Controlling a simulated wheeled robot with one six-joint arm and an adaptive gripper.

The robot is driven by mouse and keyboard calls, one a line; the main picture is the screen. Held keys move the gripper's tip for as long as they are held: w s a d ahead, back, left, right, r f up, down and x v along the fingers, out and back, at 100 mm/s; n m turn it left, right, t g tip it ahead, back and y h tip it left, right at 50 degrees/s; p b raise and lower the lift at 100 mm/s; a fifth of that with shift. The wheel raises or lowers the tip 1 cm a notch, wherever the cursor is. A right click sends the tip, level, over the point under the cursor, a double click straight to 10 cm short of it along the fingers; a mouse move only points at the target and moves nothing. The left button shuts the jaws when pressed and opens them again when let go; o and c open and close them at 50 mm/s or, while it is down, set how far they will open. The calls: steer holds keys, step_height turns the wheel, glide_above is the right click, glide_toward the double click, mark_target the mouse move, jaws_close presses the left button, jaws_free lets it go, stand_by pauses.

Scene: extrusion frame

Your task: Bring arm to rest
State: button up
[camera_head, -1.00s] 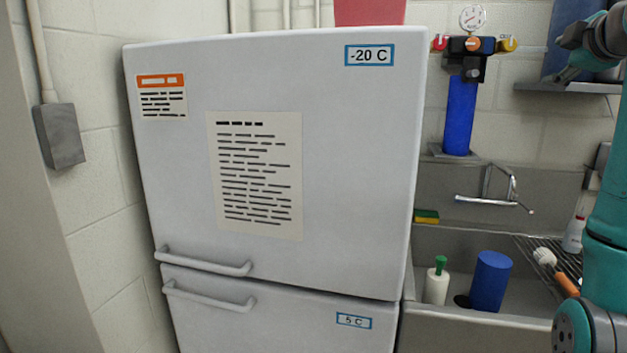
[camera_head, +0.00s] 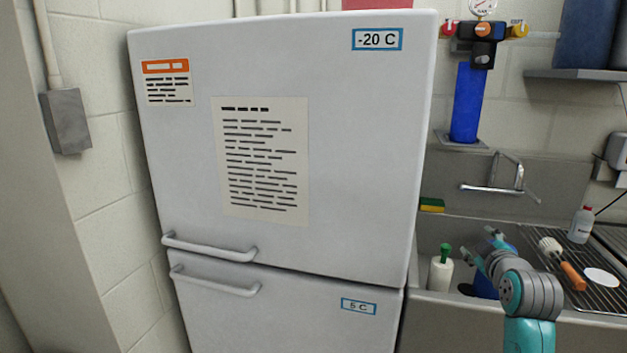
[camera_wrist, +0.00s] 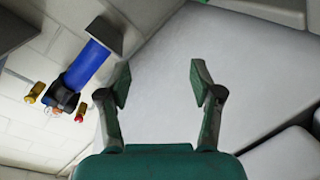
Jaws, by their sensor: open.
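My gripper (camera_head: 484,250) is teal and grey. In the head view it is in front of the sink at the lower right, with my arm below it. In the wrist view my gripper (camera_wrist: 158,84) has its two fingers spread apart, with nothing between them. The pale surface of the fridge (camera_wrist: 165,75) lies beyond the fingers in that view. The white fridge (camera_head: 330,120) fills the middle of the head view, with both doors closed. My gripper partly hides a blue cylinder (camera_head: 486,288) in the sink.
The sink (camera_head: 430,238) holds a white bottle with a green top (camera_head: 440,270). A brush (camera_head: 562,264) and a small bottle (camera_head: 581,224) are on the drying rack (camera_head: 605,255). A tap (camera_head: 500,185) and a blue filter (camera_head: 467,100) are on the wall behind. A shelf (camera_head: 580,74) is at upper right.

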steer(key=s+a+f+m, duration=0.1)
steer(key=s+a+f, duration=0.35)
steer(key=f, duration=0.45)
steer(key=s+a+f+m, duration=0.1)
steer(key=s+a+f, duration=0.2)
steer(key=s+f, duration=0.5)
steer(key=s+a+f+m+y, duration=0.1)
steer(key=s+a+f, duration=0.2)
steer(key=s+f, duration=0.3)
steer(key=s+a+f+m, duration=0.1)
steer(key=s+a+f, duration=0.2)
steer(key=s+f, duration=0.35)
steer(key=s+a+f+m+y, duration=0.1)
steer(key=s+a, duration=0.1)
steer(key=s, duration=0.7)
steer(key=s+a+f+m, duration=0.1)
steer(key=s+a, duration=0.1)
steer(key=s, duration=0.8)
steer(key=s+a+r, duration=0.1)
steer(key=s+r, duration=0.2)
steer(key=s, duration=0.5)
steer(key=s+a+r+m+y, duration=0.1)
steer(key=s+r, duration=0.2)
steer(key=s, duration=0.5)
steer(key=shift+s+a+r+m+g, duration=0.15)
steer(key=shift+a+m+g, duration=0.15)
steer(key=shift+g, duration=0.1)
